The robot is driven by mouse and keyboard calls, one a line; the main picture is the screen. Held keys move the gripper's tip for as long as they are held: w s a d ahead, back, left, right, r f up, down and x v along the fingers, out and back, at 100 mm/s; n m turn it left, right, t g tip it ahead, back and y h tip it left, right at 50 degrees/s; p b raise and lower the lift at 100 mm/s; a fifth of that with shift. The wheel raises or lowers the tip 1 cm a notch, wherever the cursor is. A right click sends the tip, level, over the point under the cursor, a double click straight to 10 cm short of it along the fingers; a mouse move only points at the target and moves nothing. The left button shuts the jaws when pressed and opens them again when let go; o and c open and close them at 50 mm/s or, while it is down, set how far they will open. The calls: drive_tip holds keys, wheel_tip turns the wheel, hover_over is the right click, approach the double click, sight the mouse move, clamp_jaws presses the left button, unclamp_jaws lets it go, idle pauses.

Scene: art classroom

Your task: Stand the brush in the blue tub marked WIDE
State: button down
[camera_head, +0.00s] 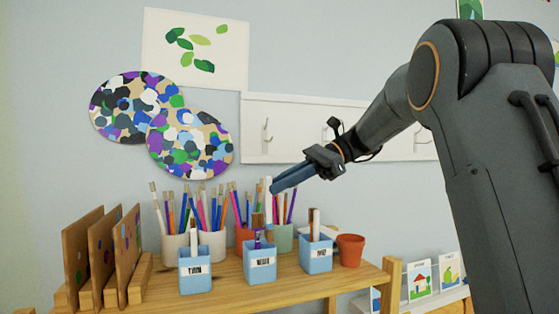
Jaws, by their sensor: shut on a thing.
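My gripper (273,187), with long blue fingers, reaches in from the right above the row of tubs. It is shut on a pale, upright brush (268,203) at its fingertips, and the brush's lower end shows just above the middle tub. Three blue tubs with white labels stand on the wooden shelf: a left tub (195,284), a middle tub (260,275) and a right tub (316,266). The left label seems to read THIN; the other two are too blurred to read surely. A brown-topped, purple item (257,238) shows at the middle tub, and a pale brush (316,222) stands in the right tub.
Pots of brushes and pencils (211,241) stand close behind the tubs. A small terracotta pot (350,250) is to the right. Upright wooden boards (84,260) stand at the left. A white hook rail (290,128) is on the wall behind.

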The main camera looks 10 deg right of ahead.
sight(269, 210)
wheel_tip(269, 210, up, 4)
drive_tip(key=w, duration=0.3)
wheel_tip(269, 210, down, 10)
drive_tip(key=a+b, duration=0.1)
drive_tip(key=b, duration=0.5)
drive_tip(key=shift+w+y, duration=0.35)
drive_tip(key=shift+y, duration=0.05)
drive_tip(key=c, duration=1.7)
unclamp_jaws()
